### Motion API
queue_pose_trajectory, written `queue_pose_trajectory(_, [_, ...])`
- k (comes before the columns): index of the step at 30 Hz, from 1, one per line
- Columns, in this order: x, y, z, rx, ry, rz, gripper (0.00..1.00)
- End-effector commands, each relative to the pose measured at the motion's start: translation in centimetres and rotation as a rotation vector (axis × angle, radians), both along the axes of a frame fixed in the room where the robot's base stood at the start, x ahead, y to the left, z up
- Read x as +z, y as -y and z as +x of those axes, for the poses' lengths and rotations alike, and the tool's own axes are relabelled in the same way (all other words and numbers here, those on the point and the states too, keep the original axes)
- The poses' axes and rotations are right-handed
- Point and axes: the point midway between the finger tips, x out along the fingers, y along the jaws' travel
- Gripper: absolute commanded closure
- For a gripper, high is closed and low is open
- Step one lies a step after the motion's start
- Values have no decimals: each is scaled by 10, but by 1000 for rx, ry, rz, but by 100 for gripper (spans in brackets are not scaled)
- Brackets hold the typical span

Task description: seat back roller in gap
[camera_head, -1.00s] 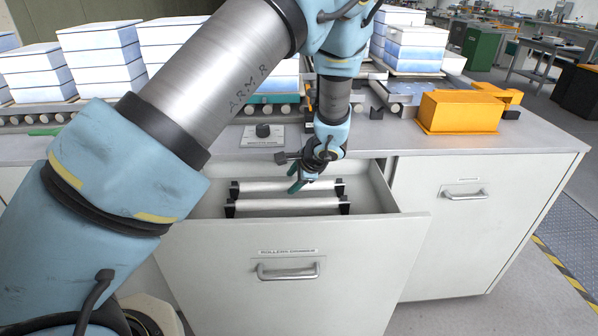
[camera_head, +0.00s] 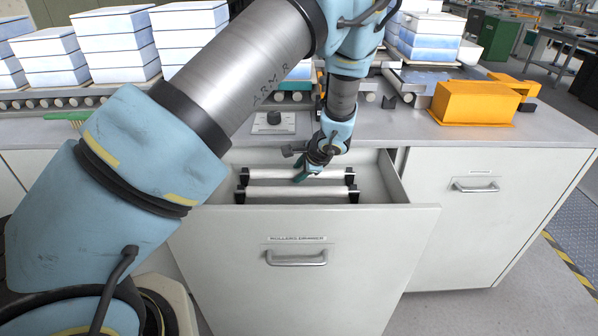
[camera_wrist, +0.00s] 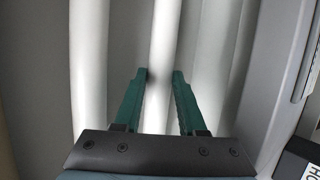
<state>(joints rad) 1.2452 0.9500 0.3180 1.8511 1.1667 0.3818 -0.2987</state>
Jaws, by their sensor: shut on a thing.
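Two pale metal rollers lie in the open rollers drawer (camera_head: 310,225), their ends in black holders. The back roller (camera_head: 275,174) lies behind the front roller (camera_head: 270,191). My gripper (camera_head: 302,178) reaches down into the drawer and is shut on the back roller near its middle. In the wrist view, the green fingers of my gripper (camera_wrist: 160,76) stand on both sides of the back roller (camera_wrist: 163,40). Another pale roller (camera_wrist: 88,70) runs along the left there. The roller still appears level and low in the drawer. The gap in the conveyor cannot be made out behind my arm.
Behind the drawer, a roller conveyor (camera_head: 55,103) carries stacks of white and blue blocks (camera_head: 112,45). A small control panel (camera_head: 272,122) sits on the counter. An orange box (camera_head: 473,103) stands at the right. The counter in front of the box is clear.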

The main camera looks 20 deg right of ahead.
Motion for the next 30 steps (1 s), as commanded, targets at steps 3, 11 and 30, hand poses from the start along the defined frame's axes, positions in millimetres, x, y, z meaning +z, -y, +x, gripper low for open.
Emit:
queue_pose_trajectory(3, [0,0,0,0,0,0,100])
queue_pose_trajectory(11, [0,0,0,1,0,-1,100])
queue_pose_trajectory(30, [23,0,0,1,1,-1,100])
